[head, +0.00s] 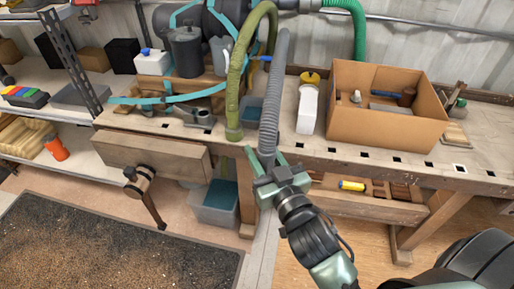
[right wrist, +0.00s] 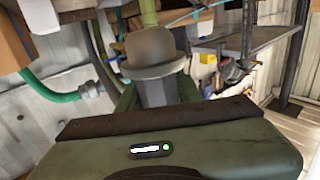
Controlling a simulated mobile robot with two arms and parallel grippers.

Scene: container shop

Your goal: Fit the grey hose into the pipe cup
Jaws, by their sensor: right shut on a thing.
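The grey hose (head: 272,95) is ribbed and hangs down from above, in front of the bench edge. My right gripper (head: 266,160) is shut on its lower end, just off the front edge of the workbench. In the right wrist view, the hose's grey collared end (right wrist: 155,68) sits between the gripper fingers (right wrist: 156,94). A grey pipe fitting (head: 200,117) stands on the bench to the left of the hose; it may be the pipe cup, but I cannot tell for sure. The hose end is apart from it. My left gripper is out of view.
A green hose (head: 236,85) hangs just left of the grey one. A cardboard box (head: 385,122) and a white bottle (head: 307,108) stand on the workbench (head: 350,160) to the right. A wooden vise (head: 150,160) juts from the front left. A plastic bin (head: 216,203) is below.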

